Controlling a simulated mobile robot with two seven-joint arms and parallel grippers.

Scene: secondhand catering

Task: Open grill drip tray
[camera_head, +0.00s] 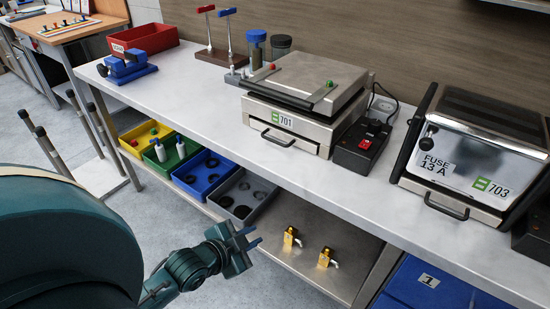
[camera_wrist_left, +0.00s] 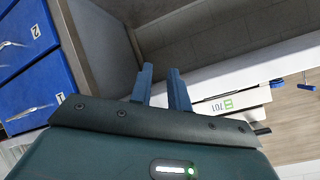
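The grill labelled 701 (camera_head: 300,90) stands on the bench with its lid down. Its drip tray front (camera_head: 305,143) is low on the grill, with a dark bar handle (camera_head: 276,138), and looks pushed in. My left gripper (camera_head: 249,236) is below and in front of the bench edge, apart from the grill. In the left wrist view, its two blue fingers (camera_wrist_left: 160,68) are spread with nothing between them. The 701 front (camera_wrist_left: 230,104) shows sideways beyond the fingers. My right gripper is out of view.
A machine labelled 703 (camera_head: 469,165) with a front handle stands at the right. A black box with a red switch (camera_head: 361,145) sits beside the grill. Coloured bins (camera_head: 203,179) and two brass taps (camera_head: 291,239) are on the lower shelf. Blue drawers (camera_head: 426,285) are at lower right.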

